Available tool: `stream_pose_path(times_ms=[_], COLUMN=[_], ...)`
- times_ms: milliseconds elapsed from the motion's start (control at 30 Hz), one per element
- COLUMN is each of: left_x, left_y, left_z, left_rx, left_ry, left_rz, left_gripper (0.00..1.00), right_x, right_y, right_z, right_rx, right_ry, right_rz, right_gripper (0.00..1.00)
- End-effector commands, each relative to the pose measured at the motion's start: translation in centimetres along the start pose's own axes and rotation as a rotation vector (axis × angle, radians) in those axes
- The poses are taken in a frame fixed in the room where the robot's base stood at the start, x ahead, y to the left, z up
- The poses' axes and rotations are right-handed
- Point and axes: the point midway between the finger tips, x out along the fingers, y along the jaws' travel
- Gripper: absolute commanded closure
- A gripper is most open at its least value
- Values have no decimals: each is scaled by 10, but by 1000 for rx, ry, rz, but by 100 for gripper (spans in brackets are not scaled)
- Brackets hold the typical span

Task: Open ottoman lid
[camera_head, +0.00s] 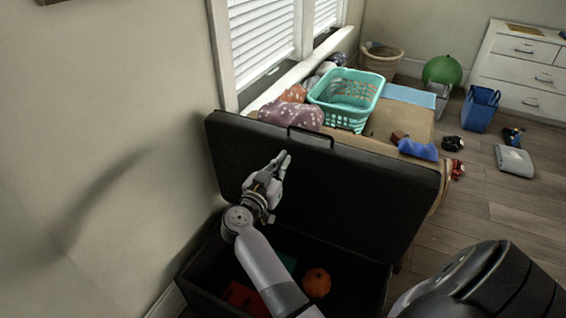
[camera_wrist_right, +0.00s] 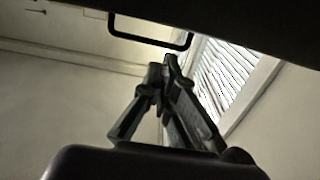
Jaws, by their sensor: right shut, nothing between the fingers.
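The black ottoman's lid (camera_head: 350,190) stands raised, nearly upright and tilted back, with its dark inner side facing me. The lid's handle (camera_head: 311,136) is on its top edge; it also shows in the right wrist view (camera_wrist_right: 150,39). The ottoman box (camera_head: 205,266) is open below and holds an orange round object (camera_head: 316,283) and a red item (camera_head: 243,297). My right gripper (camera_head: 283,161) is shut and empty in front of the lid's inner side, below the handle. Its fingers (camera_wrist_right: 163,72) also show in the wrist view, apart from the handle. My left gripper is not in view.
A wall (camera_head: 110,130) runs close along the ottoman's left side. Behind the lid are a turquoise basket (camera_head: 346,91), a patterned purple cloth (camera_head: 290,114) and a blue item (camera_head: 418,150). A blue bin (camera_head: 480,108) and a white dresser (camera_head: 522,65) stand farther right. Some wooden floor is clear.

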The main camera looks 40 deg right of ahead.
Motion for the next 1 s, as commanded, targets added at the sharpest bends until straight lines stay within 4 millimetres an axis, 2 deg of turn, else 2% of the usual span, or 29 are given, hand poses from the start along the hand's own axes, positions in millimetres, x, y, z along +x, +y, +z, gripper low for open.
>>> stream_pose_path(times_ms=[700, 867, 1000], left_x=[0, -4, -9], left_y=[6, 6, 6], left_z=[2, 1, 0], left_rx=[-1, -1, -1], left_ry=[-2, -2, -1], left_rz=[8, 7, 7], left_gripper=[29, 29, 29], right_x=[2, 15, 36], right_y=[0, 0, 1], right_z=[-1, -8, -18], right_rx=[1, 1, 3], right_ry=[-2, -26, -71], right_rz=[1, 3, 4], right_gripper=[100, 100, 100])
